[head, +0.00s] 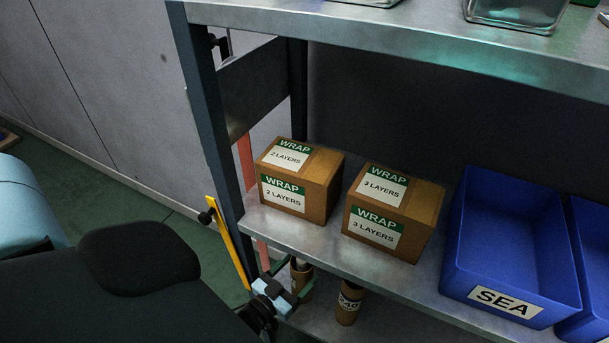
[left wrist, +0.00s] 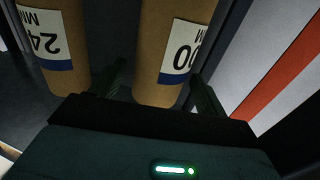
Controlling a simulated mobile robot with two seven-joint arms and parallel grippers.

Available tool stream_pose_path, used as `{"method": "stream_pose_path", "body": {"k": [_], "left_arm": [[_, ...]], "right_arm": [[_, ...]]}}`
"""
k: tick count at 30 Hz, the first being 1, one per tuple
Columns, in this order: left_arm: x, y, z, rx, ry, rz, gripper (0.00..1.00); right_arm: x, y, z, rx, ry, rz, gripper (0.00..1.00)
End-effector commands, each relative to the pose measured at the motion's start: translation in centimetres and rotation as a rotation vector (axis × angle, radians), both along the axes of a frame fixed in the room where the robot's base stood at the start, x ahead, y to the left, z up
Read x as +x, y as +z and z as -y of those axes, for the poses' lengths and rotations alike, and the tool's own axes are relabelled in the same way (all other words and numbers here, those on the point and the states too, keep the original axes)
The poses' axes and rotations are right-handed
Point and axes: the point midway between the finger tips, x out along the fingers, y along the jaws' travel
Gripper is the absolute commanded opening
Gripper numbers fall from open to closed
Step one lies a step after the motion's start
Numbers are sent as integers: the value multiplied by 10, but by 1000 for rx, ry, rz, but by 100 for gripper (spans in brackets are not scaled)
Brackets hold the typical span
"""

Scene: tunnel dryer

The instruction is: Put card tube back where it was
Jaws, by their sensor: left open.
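Two brown card tubes stand upright on the lower shelf board in the head view. One tube (head: 302,282) is at my left gripper (head: 290,283), and the other (head: 349,302), with a white label, is to its right. In the left wrist view, a tube with a label ending in "00" (left wrist: 160,50) stands between the open fingers of my left gripper (left wrist: 158,88). The tube labelled "24" (left wrist: 60,50) is outside the fingers on the left. The fingers are not closed on either tube. My right gripper is not in view.
Two brown WRAP boxes, 2 LAYERS (head: 300,180) and 3 LAYERS (head: 392,212), sit on the middle shelf (head: 335,252). A blue SEA bin (head: 510,245) stands to their right. A dark rack post (head: 205,110) and a yellow bar (head: 230,243) are close to my left gripper.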

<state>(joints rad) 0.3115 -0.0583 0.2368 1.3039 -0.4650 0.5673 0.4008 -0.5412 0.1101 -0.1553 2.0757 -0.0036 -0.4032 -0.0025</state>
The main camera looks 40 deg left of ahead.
Motion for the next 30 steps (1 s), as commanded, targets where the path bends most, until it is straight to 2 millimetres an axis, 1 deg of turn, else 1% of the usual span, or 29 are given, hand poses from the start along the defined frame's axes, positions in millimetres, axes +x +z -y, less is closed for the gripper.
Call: {"method": "stream_pose_path", "body": {"k": [1, 6, 9, 12, 17, 27, 30], "left_arm": [[-12, 0, 0, -1, 0, -2, 75], [-46, 0, 0, -1, 0, -2, 75], [-62, 0, 0, -1, 0, -1, 75], [-73, 0, 0, -1, 0, 0, 75], [-82, 0, 0, -2, 0, 1, 75], [-83, 0, 0, -1, 0, 1, 75], [-87, -1, 0, 2, 2, -15, 75]], "right_arm": [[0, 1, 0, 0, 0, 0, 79], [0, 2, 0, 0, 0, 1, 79], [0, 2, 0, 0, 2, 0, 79], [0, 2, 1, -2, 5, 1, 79], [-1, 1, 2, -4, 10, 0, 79], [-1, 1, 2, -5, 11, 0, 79], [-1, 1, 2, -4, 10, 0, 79]]}}
